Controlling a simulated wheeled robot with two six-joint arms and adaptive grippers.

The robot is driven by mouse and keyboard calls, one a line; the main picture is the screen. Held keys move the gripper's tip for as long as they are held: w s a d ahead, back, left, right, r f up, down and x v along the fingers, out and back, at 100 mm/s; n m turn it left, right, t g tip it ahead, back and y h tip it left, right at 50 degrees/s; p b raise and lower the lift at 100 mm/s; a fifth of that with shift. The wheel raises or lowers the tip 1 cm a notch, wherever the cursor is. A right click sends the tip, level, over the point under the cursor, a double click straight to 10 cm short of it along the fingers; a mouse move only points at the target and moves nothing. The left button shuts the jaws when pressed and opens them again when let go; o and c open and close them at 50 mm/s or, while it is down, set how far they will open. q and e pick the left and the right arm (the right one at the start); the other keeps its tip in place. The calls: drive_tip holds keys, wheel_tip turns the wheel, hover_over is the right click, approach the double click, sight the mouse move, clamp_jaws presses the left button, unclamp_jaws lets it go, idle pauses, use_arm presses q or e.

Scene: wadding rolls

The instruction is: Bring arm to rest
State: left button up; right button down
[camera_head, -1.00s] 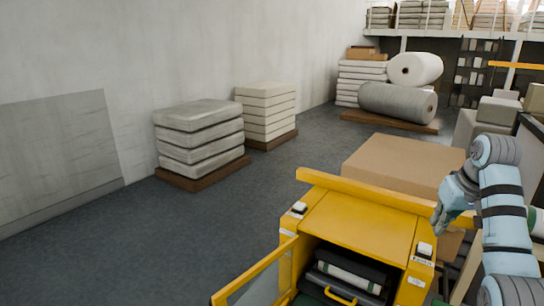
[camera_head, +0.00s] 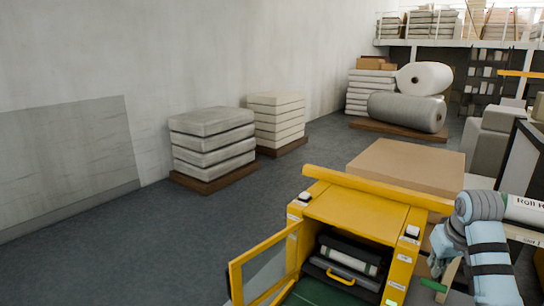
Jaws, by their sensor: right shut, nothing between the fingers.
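My right arm, light blue with black bands and grey joints, comes up from the bottom right corner. My right gripper (camera_head: 438,262) hangs at the left of the wrist, pointing down and left, just off the right side of the yellow cabinet (camera_head: 352,215). It is shut and holds nothing. The fingertips are small and partly blend with the wrist. My left gripper and arm are out of view.
The cabinet's glazed door (camera_head: 262,268) stands open to the left, with dark cases (camera_head: 345,272) inside. A large brown box (camera_head: 405,165) stands behind it. A white roll (camera_head: 525,212) lies at the right edge. Stacked bales (camera_head: 213,145) and open grey floor are on the left.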

drive_tip(key=s+a+f+n, duration=0.1)
drive_tip(key=s+a+f, duration=0.5)
drive_tip(key=f, duration=0.4)
drive_tip(key=s+a+f+n, duration=0.1)
drive_tip(key=s+a+f, duration=0.2)
drive_tip(key=s+f, duration=0.7)
drive_tip(key=s+a+f, duration=0.2)
drive_tip(key=s+a, duration=0.1)
drive_tip(key=s, duration=0.6)
drive_tip(key=s+a+f, duration=0.1)
drive_tip(key=s+a, duration=0.2)
drive_tip(key=s, duration=0.7)
wheel_tip(320, 180, down, 22)
drive_tip(key=d+g+b, duration=0.2)
drive_tip(key=b, duration=0.1)
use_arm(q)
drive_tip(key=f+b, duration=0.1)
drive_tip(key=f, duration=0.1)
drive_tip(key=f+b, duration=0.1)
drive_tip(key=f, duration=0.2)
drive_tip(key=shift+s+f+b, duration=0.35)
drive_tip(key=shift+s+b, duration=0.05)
use_arm(e)
drive_tip(key=s+f+m+g, duration=0.1)
drive_tip(key=s+f, duration=1.4)
drive_tip(key=f, duration=0.1)
drive_tip(key=shift+d+y, duration=0.25)
drive_tip(key=shift+y, duration=0.05)
drive_tip(key=shift+s+f, duration=0.1)
